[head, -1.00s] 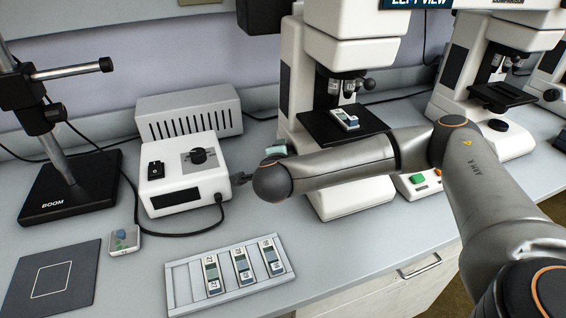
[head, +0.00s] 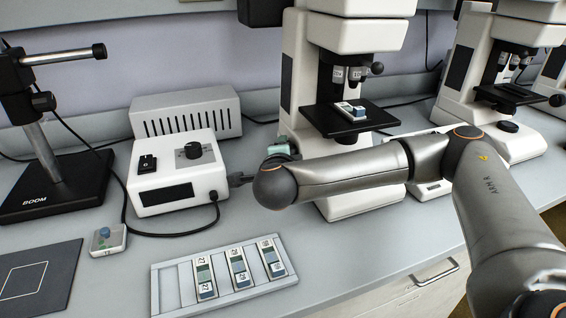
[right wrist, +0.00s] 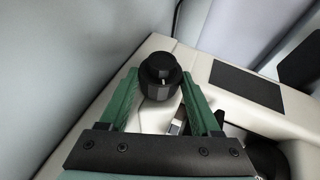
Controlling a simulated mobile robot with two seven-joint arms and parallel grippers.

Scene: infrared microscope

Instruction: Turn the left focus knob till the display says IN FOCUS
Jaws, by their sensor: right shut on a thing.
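In the right wrist view the black focus knob (right wrist: 158,74) with a pale mark sits on the side of the white microscope. My right gripper (right wrist: 160,80) has its green fingers on either side of the knob and is shut on it. In the head view my right arm comes in from the right, and its wrist end is beside the left side of the microscope (head: 365,205). The knob and fingertips are hidden there. A slide lies on the microscope's black stage (head: 330,122). The display is outside the head view. My left gripper is not in view.
A white control box (head: 178,193) with a dial stands left of my wrist, before a grey vented box (head: 186,113). A slide tray (head: 165,283) lies in front. A boom stand (head: 65,190) is at the left. Another microscope (head: 500,80) stands right.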

